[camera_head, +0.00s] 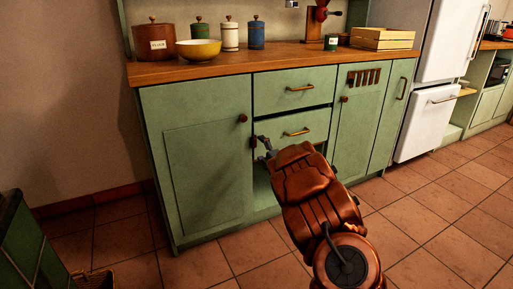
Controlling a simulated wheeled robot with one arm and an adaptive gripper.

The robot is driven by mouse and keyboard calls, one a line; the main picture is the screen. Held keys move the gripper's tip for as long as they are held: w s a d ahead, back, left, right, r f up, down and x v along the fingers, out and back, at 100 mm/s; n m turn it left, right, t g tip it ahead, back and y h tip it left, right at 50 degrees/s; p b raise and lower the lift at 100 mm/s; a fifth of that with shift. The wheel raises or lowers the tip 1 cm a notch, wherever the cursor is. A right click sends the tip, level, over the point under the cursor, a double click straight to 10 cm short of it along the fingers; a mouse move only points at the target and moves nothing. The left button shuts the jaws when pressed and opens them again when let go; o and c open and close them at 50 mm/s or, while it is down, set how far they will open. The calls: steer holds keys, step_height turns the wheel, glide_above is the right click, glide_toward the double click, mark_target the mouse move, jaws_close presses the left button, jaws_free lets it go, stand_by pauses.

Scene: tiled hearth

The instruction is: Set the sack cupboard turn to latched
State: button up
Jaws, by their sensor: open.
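A green cupboard door (205,165) fills the left of the counter unit and looks closed. It has a round dark knob (242,118) near its upper right corner. Below the knob, at the door's right edge, is a small dark reddish-brown piece (253,142) that looks like the turn; its exact angle is too small to tell. My gripper (262,148) is open beside this piece, just to its right, in front of the middle bay. I cannot tell whether a finger touches it. My copper-coloured arm hides part of the lower middle bay.
Two drawers with brass handles (300,88) (297,132) sit in the middle; the lower one seems slightly out. A slatted door (361,125) with a knob is to the right. The wooden counter (230,67) holds canisters and a yellow bowl (198,50). Tiled floor (430,210) is clear at right.

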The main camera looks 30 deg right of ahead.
mark_target(255, 142)
steer(key=w+b, duration=0.1)
steer(key=w, duration=0.2)
steer(key=shift+w+d+f, duration=0.15)
steer(key=shift+w+d, duration=0.1)
steer(key=shift+w, duration=0.55)
steer(key=c, duration=1.2)
